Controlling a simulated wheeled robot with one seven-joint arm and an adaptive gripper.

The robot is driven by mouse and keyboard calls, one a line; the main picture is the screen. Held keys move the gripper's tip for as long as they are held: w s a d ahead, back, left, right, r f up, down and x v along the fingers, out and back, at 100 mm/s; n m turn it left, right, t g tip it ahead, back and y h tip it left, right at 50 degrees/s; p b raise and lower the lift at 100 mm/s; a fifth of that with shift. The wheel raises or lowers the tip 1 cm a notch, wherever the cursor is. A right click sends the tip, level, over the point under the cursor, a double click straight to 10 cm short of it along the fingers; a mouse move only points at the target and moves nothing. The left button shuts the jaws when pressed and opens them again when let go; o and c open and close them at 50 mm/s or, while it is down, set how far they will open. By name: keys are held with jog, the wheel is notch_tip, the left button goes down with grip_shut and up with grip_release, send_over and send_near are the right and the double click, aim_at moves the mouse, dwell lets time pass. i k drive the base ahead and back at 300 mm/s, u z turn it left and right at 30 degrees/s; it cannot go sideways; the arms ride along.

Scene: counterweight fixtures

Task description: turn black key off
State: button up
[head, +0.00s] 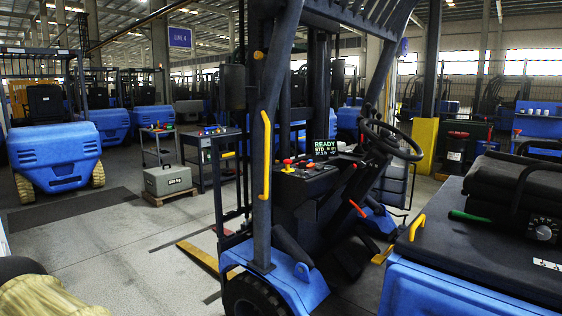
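A blue and black forklift (300,285) stands in the middle of the head view. Its dark control console (300,185) carries a red knob (288,162), small coloured controls and a lit display (323,147) with green text reading READY. The black key is too small or too dark to pick out on the console, so I cannot tell its position. The steering wheel (392,139) is to the right of the console. I cannot make out my gripper in this view.
Yellow grab handle (266,155) and dark roof posts stand in front of the console. A grey weight block (168,179) sits on a pallet at left. Another blue vehicle (55,150) is at far left. Floor at left is mostly clear.

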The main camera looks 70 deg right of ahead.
aim_at(302, 165)
jog(key=z, duration=0.6)
jog(key=i, duration=1.2)
jog(key=z, duration=1.55)
jog(key=i, duration=0.55)
jog(key=z, duration=0.45)
